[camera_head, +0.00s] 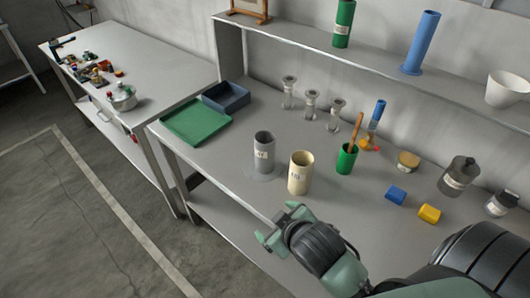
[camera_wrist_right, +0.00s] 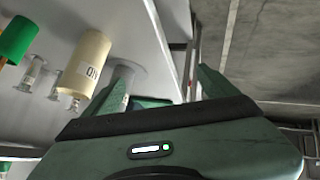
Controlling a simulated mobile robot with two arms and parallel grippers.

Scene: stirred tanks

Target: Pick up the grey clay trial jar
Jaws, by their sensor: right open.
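The grey clay trial jar (camera_head: 264,150) stands upright on the workbench (camera_head: 222,170), with a pale label on its side. A cream jar (camera_head: 300,175) with a label stands just right of it. My right gripper (camera_head: 276,224) is open and empty near the bench's front edge, apart from both jars and nearer the camera. In the right wrist view the gripper (camera_wrist_right: 160,88) shows both fingers spread. The grey jar (camera_wrist_right: 124,74) is beside the left finger there, partly hidden by it, and the cream jar (camera_wrist_right: 90,60) is further left. My left gripper is not in view.
A green tray (camera_head: 197,122) and dark blue bin (camera_head: 226,97) sit at the bench's left end. Glass pieces (camera_head: 310,105), a green cup (camera_head: 346,160) with a wooden tool, and blue (camera_head: 396,195) and yellow (camera_head: 430,213) blocks stand behind and right. Bench left of the grey jar is clear.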

